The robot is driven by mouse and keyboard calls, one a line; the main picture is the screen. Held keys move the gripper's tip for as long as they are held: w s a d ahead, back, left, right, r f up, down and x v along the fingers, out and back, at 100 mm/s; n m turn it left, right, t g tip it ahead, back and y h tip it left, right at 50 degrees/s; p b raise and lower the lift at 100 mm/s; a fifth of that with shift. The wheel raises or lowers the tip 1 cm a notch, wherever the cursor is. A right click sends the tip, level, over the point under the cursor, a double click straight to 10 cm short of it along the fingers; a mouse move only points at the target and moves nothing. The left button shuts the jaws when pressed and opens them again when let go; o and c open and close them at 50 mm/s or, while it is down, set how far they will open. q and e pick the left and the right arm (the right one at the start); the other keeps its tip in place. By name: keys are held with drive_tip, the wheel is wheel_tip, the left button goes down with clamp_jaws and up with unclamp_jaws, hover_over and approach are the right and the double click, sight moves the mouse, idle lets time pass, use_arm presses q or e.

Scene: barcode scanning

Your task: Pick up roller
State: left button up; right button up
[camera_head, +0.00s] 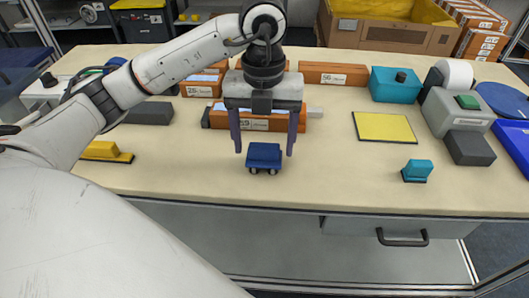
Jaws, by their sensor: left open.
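A small blue block with little dark wheels under its front edge, which looks like the roller (264,155), sits on the tabletop near the middle front. My left gripper (264,148) points down over it, its two purplish fingers spread wide on the left and right sides of the block. I see a gap on each side, so the fingers look apart from it. The gripper is open and holds nothing. I cannot tell the exact height of the fingertips over the table. My right gripper is not in view.
Orange-brown boxes (333,74) lie behind the gripper. A yellow pad (384,127) and a small teal block (417,170) are to the right, with a grey label printer (457,112) beyond. A yellow-topped block (104,151) is at left. The table (340,185) is clear around the blue block.

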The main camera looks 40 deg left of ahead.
sight(264, 145)
use_arm(q)
drive_tip(key=shift+f, duration=1.85)
drive_tip(key=c, duration=1)
drive_tip(key=shift+r, duration=0.15)
wheel_tip(264, 145, up, 10)
drive_tip(key=shift+f+p, duration=0.1)
drive_tip(key=shift+p, duration=0.5)
